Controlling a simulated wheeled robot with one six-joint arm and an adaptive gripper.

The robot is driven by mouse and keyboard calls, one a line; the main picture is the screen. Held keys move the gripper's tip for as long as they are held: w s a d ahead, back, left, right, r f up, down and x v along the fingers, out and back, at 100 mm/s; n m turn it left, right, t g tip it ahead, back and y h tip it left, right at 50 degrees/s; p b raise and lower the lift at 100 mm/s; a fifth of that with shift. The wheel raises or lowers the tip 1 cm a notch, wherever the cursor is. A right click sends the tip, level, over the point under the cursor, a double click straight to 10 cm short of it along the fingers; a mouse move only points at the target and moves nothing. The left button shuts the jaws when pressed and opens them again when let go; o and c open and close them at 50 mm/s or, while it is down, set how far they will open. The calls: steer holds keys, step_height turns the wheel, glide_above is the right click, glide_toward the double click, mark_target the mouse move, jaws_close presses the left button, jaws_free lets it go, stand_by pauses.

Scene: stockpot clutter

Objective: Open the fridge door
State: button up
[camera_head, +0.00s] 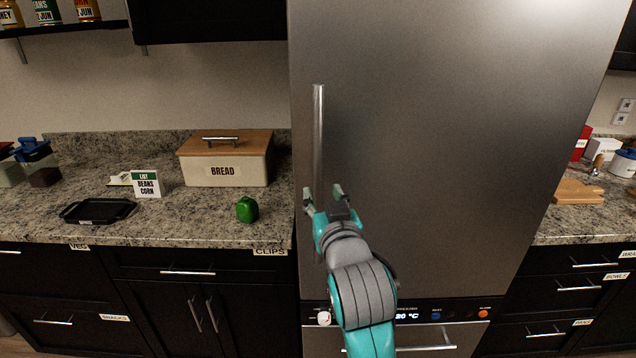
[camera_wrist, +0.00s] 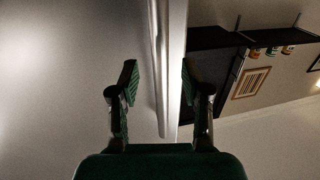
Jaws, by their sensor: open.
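The fridge door (camera_head: 450,150) is tall brushed steel and looks closed. Its handle (camera_head: 318,120) is a long upright silver bar near the door's left edge. My gripper (camera_head: 323,191) is open at the lower part of the handle, with one finger on each side of the bar as seen from the head. In the wrist view the handle (camera_wrist: 158,70) runs between the two open fingers of my gripper (camera_wrist: 158,80). I see no finger touching the bar, and its lower end is partly hidden behind the gripper in the head view.
Left of the fridge, a granite counter (camera_head: 205,222) holds a bread box (camera_head: 228,170), a green pepper (camera_head: 247,209), a black tray (camera_head: 97,211) and a small sign (camera_head: 146,184). A control panel with a display (camera_head: 408,316) lies below the door. A cutting board (camera_head: 577,192) is on the right counter.

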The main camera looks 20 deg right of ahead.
mark_target(319, 185)
steer(key=shift+w+d, duration=0.15)
steer(key=shift+w, duration=1.25)
steer(key=shift+w+d, duration=0.15)
steer(key=shift+w, duration=1.2)
jaws_close()
